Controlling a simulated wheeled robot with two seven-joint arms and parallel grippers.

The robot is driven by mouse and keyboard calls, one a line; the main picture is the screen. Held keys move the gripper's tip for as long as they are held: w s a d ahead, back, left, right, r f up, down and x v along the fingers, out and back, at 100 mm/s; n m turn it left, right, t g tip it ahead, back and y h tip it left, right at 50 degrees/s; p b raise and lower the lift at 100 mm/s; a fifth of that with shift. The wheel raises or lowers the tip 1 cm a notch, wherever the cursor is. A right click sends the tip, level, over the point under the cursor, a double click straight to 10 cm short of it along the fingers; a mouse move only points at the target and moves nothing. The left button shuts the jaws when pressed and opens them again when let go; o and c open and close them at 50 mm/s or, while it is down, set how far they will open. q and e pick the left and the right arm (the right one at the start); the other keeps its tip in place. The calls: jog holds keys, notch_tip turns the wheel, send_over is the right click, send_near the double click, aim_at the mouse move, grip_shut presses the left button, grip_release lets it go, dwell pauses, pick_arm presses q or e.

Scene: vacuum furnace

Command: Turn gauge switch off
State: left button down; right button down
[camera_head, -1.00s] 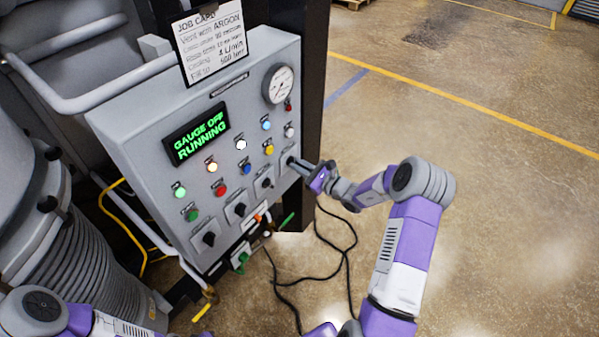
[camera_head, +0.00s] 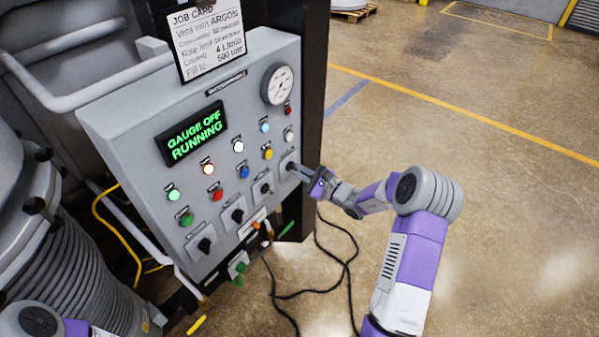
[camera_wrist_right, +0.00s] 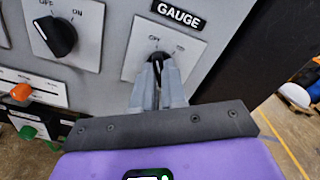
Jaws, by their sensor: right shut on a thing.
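The gauge switch (camera_wrist_right: 158,58) is a black rotary knob on a light plate under a "GAUGE" label in the right wrist view. Its white mark appears to point up and to the left, toward the OFF side. My right gripper (camera_wrist_right: 158,85) is shut on this knob; the fingers partly hide it. In the head view, the right gripper (camera_head: 295,168) reaches the rightmost knob of the panel's lower row from the right. The display (camera_head: 192,133) reads "GAUGE OFF RUNNING" in green. Of my left arm only a part shows at the lower left; its gripper is out of view.
The grey control panel (camera_head: 130,130) carries several coloured buttons, a round dial gauge (camera_head: 278,84) and other black knobs (camera_head: 238,215). A job card (camera_head: 207,38) stands on top. Ribbed furnace parts are at left. Black cables (camera_head: 335,262) lie on the floor. Open floor is at right.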

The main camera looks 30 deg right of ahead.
jog(key=c, duration=1.2)
grip_release()
jog(key=v, duration=0.7)
jog(key=shift+s+d, duration=0.15)
jog(key=shift+s, duration=0.15)
